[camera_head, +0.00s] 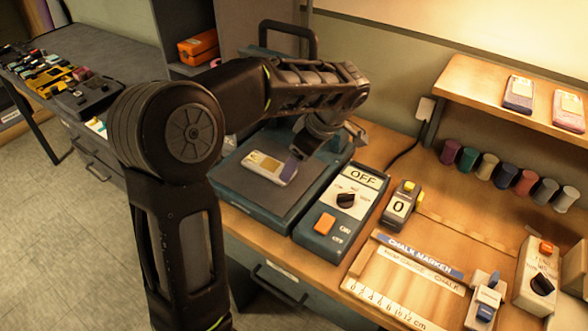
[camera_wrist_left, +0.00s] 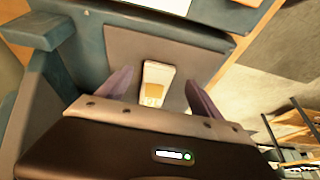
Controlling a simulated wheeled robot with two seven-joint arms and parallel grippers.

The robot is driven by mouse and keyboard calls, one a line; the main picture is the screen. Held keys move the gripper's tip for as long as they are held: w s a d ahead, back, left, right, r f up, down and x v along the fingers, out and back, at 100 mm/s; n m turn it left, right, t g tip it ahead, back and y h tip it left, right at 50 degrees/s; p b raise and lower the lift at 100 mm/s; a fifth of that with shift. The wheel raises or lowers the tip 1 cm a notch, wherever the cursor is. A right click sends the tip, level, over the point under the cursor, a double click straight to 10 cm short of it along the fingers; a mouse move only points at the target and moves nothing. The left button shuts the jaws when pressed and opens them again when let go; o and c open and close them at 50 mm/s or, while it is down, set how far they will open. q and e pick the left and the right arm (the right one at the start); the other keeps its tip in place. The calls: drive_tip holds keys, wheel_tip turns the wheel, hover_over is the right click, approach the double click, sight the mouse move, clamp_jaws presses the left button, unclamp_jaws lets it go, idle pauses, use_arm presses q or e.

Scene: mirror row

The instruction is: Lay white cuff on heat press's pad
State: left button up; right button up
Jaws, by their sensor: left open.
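The white cuff (camera_head: 270,168), with a gold patch, lies flat on the dark grey pad (camera_head: 238,183) of the heat press. In the left wrist view the cuff (camera_wrist_left: 157,80) lies on the pad (camera_wrist_left: 205,58), between my spread fingers and apart from both. My left gripper (camera_head: 297,164) is low over the pad at the cuff's right end, open; its fingers (camera_wrist_left: 158,92) also show in the wrist view. The heat press's control box (camera_head: 342,208) reads OFF and has a black dial and an orange button. My right gripper is not in view.
A small counter (camera_head: 401,206) showing 0 stands right of the control box. A chalk marker board with a ruler (camera_head: 410,275) lies farther right. Several coloured spools (camera_head: 487,167) line the back, under a shelf (camera_head: 470,85). A handle (camera_head: 290,38) rises behind my arm.

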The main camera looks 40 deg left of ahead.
use_arm(q)
drive_tip(key=p+v, duration=0.2)
drive_tip(key=v, duration=0.5)
drive_tip(key=shift+r+p, duration=0.25)
drive_tip(key=shift+p, duration=0.05)
drive_tip(key=shift+d, duration=0.1)
